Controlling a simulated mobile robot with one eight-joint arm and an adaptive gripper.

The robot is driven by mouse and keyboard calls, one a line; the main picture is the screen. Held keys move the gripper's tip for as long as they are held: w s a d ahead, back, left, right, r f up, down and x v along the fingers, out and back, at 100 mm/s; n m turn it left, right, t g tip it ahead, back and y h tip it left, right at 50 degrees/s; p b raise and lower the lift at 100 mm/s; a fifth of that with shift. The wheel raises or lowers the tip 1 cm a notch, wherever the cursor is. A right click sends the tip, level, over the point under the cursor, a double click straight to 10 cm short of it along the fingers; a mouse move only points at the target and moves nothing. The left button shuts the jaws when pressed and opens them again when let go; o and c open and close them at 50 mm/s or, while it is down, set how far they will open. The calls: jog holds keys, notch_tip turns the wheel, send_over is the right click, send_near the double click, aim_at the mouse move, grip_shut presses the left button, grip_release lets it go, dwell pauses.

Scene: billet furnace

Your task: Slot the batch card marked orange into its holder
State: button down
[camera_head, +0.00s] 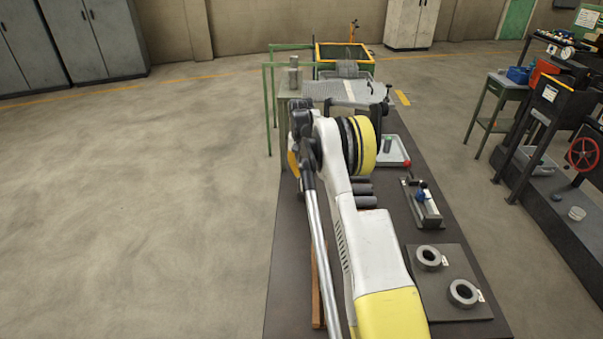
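A small orange patch (293,164) shows at the left edge of my arm, over the bench's left side. I cannot tell whether it is the orange batch card, and no marking on it can be read. I cannot make out a card holder. My arm reaches forward over the bench and covers its middle. My gripper's fingers are hidden behind the arm, so what they hold does not show.
The dark bench (290,290) carries a plate with two grey rings (463,293), a fixture with a blue knob (420,197), dark cylinders (362,188) and a pale tray (397,157). Green posts (267,110) stand at its far left. Open floor (130,210) lies left.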

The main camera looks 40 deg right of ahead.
jog(key=shift+f+b, duration=0.75)
jog(key=shift+f, duration=0.5)
jog(key=c, duration=1.5)
grip_release()
jog(key=shift+c, duration=0.2)
jog(key=shift+r, duration=0.15)
notch_tip(320, 180, up, 12)
jog(key=shift+f, duration=0.15)
